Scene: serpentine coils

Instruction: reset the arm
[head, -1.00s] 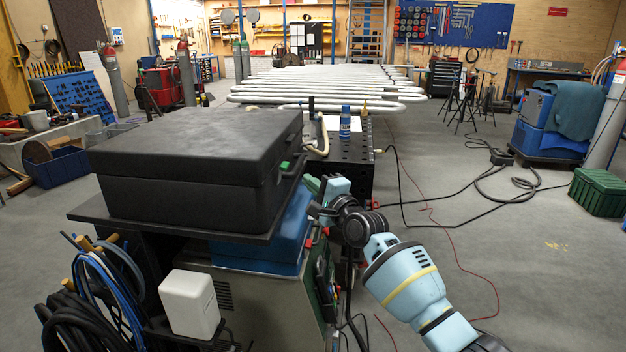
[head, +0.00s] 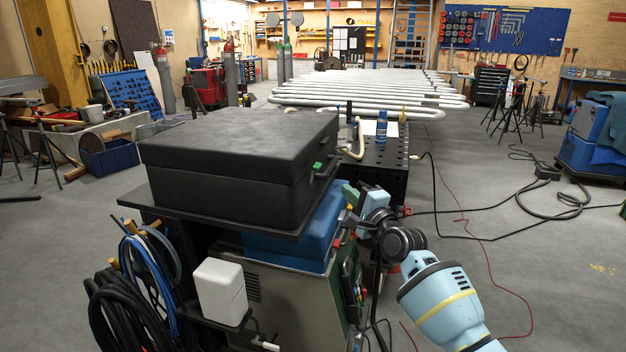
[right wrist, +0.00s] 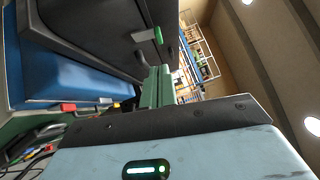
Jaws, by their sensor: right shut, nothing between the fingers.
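My right arm (head: 443,300) reaches up from the bottom right in the head view, light blue with a yellow band. Its right gripper (head: 350,193) has green fingers and is close beside the black case (head: 235,160), near the handle side. In the right wrist view the green fingers (right wrist: 157,86) are together with nothing between them. They point toward the black case (right wrist: 95,30) and its green latch (right wrist: 158,36); I cannot tell if they touch it. My left gripper is not in view.
The case rests on a cart shelf (head: 160,206) above a blue box (head: 290,240) and a grey welding unit. A perforated black table (head: 385,165) and white serpentine pipes (head: 360,100) lie beyond.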

